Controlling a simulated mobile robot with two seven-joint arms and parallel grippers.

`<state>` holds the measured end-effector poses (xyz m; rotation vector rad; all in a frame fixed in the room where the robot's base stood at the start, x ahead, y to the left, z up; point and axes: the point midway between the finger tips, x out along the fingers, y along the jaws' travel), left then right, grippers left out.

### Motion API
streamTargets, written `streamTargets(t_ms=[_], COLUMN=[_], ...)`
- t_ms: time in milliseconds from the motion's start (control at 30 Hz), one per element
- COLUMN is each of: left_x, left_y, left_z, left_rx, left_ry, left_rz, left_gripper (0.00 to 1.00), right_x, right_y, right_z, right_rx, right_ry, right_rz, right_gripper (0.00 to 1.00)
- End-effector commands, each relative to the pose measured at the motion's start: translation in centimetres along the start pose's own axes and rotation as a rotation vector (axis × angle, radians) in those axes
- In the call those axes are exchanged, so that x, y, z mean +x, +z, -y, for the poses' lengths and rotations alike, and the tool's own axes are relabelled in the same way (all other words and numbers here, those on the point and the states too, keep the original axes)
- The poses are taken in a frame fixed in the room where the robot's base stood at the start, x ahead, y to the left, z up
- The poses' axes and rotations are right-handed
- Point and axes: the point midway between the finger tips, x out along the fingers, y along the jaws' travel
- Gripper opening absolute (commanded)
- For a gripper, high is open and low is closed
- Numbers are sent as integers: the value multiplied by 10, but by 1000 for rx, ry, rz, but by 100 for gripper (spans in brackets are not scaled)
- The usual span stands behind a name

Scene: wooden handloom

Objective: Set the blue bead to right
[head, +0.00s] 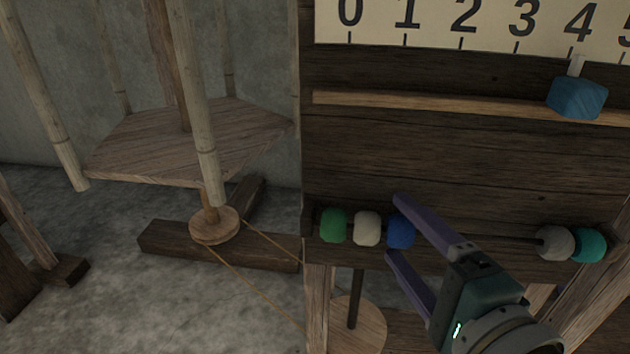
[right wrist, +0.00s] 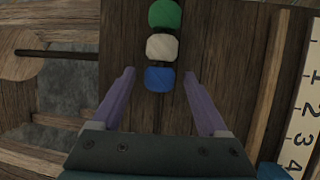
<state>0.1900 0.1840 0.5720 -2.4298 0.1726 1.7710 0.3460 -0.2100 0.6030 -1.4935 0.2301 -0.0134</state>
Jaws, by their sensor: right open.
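The blue bead (head: 401,232) sits on a dark rod on the loom's front, at the left end, next to a white bead (head: 367,228) and a green bead (head: 334,225). My right gripper (head: 393,227) is open, with its purple fingers reaching toward the blue bead from the right. In the right wrist view, the blue bead (right wrist: 159,79) lies between the fingertips, near their tips, with a gap on each side. A grey bead (head: 555,243) and a teal bead (head: 588,245) sit at the rod's right end. My left gripper is not in view.
A number scale (head: 430,28) runs along the top, with a blue block pointer (head: 577,97) near 4 on a wooden rail (head: 420,102). A wooden reel (head: 190,140) with upright poles stands at the left. The rod between the blue and grey beads is partly hidden by my gripper.

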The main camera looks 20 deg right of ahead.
Motion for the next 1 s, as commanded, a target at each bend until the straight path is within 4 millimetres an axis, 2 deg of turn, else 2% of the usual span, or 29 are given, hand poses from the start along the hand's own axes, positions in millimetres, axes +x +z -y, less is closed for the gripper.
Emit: streamTargets(t_ms=[200,867,1000], left_x=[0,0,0], left_y=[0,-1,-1], left_z=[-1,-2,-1], left_rx=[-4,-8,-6], left_ry=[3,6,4], left_rz=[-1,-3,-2], left_gripper=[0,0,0], right_x=[0,0,0], right_y=[0,0,0], right_z=[0,0,0], right_rx=[0,-1,-1], right_ry=[0,-1,-1], right_rz=[0,0,0], right_gripper=[76,2,0])
